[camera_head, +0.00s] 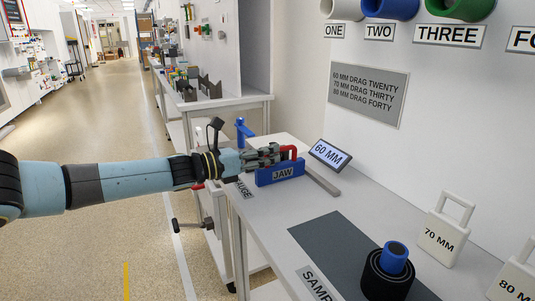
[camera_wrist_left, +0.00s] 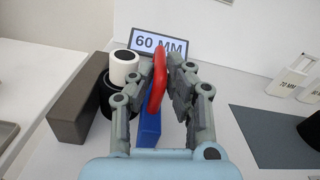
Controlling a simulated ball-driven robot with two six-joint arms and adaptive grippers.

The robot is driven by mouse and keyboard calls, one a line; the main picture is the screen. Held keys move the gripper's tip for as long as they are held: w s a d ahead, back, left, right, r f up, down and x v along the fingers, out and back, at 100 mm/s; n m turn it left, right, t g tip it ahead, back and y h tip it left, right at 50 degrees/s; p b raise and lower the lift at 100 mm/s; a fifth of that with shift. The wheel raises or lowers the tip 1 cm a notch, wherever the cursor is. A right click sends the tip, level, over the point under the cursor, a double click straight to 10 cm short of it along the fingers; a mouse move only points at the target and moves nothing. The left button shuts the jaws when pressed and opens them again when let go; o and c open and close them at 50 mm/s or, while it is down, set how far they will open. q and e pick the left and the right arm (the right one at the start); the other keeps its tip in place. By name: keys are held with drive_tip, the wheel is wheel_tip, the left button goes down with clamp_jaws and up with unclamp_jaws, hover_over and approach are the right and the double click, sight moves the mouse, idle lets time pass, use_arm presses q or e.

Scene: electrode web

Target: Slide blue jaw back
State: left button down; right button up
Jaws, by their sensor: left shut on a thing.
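The blue jaw (camera_head: 281,173), labelled JAW, stands on the white bench and carries a red handle (camera_head: 293,151). My left gripper (camera_head: 279,153) reaches in from the left above the jaw. In the left wrist view its fingers (camera_wrist_left: 165,75) lie on both sides of the red handle (camera_wrist_left: 157,82) and are shut on it. The blue jaw (camera_wrist_left: 150,128) shows below the handle. A display (camera_head: 329,155) reading 60 MM stands behind it, and also shows in the left wrist view (camera_wrist_left: 146,40). My right gripper is not in view.
A white roll (camera_wrist_left: 123,68) on a black one (camera_wrist_left: 106,100) stands left of the jaw, beside a grey-brown block (camera_wrist_left: 82,100). A dark mat (camera_head: 328,246) holds a black roll with a blue core (camera_head: 394,258). A 70 MM block (camera_head: 440,236) stands right.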

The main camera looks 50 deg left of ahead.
use_arm(q)
drive_tip(key=d+p, duration=0.1)
drive_tip(key=s+d+p, duration=0.1)
drive_tip(key=d, duration=0.1)
drive_tip(key=d+p, duration=0.1)
drive_tip(key=d, duration=0.1)
drive_tip(key=shift+s+r+p, duration=0.15)
drive_tip(key=shift+s+p, duration=0.15)
drive_tip(key=shift+d, duration=0.3)
drive_tip(key=shift+s+f, duration=0.1)
drive_tip(key=shift+f, duration=0.2)
drive_tip(key=c, duration=1.7)
unclamp_jaws()
drive_tip(key=shift+o, duration=0.5)
drive_tip(key=shift+d+r, duration=0.1)
drive_tip(key=v, duration=1.2)
